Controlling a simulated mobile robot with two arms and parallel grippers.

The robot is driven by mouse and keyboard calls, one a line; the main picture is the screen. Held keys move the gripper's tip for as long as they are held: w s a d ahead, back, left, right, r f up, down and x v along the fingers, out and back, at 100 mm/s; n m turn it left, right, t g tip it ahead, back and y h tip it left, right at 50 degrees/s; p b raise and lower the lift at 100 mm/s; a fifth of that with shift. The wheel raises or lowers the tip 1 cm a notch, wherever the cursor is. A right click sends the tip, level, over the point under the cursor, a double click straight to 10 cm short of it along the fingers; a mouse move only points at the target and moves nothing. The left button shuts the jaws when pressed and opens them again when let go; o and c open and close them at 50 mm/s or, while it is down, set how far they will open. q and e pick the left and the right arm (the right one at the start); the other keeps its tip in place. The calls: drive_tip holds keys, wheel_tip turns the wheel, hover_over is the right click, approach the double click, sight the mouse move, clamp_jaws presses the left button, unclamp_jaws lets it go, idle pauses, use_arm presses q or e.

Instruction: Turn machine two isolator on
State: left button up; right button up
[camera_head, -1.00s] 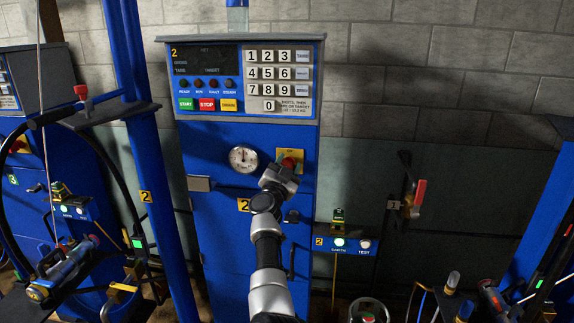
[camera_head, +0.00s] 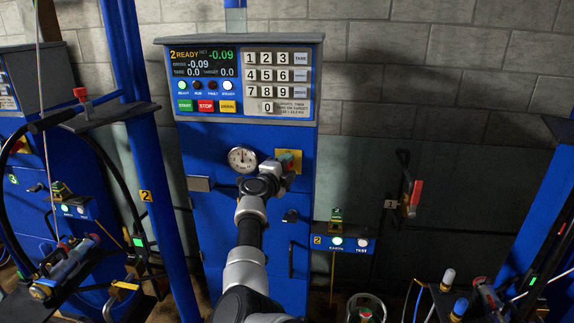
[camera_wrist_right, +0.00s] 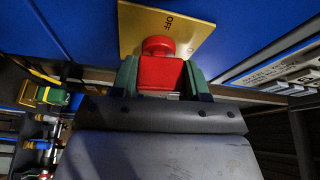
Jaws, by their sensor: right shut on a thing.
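The machine two isolator has a yellow plate (camera_head: 297,155) on the front of the blue cabinet (camera_head: 225,225). The wrist view shows its red handle (camera_wrist_right: 160,72) and the plate (camera_wrist_right: 130,25) with the word OFF near its upper edge. My right gripper (camera_head: 284,168) reaches up to the isolator and largely covers the handle in the head view. In the wrist view its green fingers sit on both sides of the red handle, shut on it. The display (camera_head: 205,62) is lit and reads READY, with the ready and steady lamps on. My left gripper does not show.
A round gauge (camera_head: 242,159) is just left of the isolator. A keypad (camera_head: 277,75) is above.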

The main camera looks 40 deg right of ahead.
drive_tip(key=shift+f+m+y, duration=0.1)
drive_tip(key=shift+m+y, duration=0.2)
drive_tip(key=shift+m, duration=0.6)
drive_tip(key=o, duration=0.9)
